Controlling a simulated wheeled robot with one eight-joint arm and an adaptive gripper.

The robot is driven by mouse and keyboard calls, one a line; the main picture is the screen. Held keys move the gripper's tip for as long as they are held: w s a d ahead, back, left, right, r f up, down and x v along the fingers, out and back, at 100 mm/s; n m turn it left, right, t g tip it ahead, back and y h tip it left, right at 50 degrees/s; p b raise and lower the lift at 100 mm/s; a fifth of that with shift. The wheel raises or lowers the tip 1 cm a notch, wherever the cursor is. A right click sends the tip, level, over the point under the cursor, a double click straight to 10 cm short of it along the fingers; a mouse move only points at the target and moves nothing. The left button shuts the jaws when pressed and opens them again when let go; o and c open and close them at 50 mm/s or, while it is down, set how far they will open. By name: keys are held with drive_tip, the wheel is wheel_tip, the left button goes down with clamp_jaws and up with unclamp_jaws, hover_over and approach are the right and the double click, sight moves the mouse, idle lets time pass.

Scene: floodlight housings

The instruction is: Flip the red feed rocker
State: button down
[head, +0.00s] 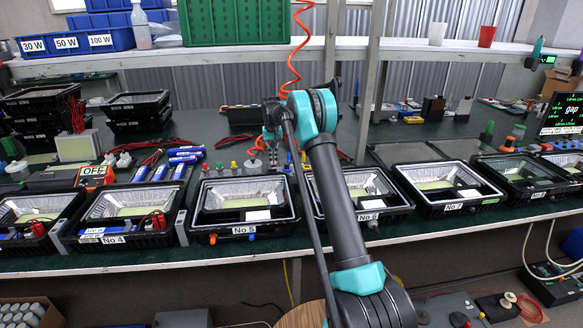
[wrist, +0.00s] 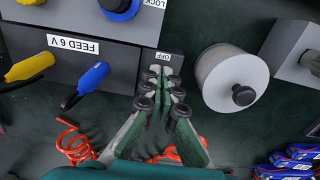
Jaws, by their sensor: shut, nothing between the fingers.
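My gripper (wrist: 165,78) shows in the wrist view with its dark fingers together and nothing between them. Its tips are over or against a small grey block with a white OFF label (wrist: 174,56). No red rocker can be made out; the fingers cover part of the block. To the left is a grey box with a FEED 6 V label (wrist: 73,45), with a yellow lead plug (wrist: 30,67) and a blue one (wrist: 88,83) on its near side. In the head view my arm reaches over the bench and the fingertips cannot be made out.
A white round part with a black knob (wrist: 232,77) stands right of the fingers. A red coiled hose (head: 296,45) hangs near my arm. Floodlight housings, including No 5 (head: 244,230) and No 7 (head: 453,208), line the bench's front. An orange OFF sign (head: 92,187) stands left.

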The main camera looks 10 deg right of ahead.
drive_tip(key=shift+f, duration=0.25)
drive_tip(key=shift+r, duration=3.5)
drive_tip(key=shift+s, duration=0.1)
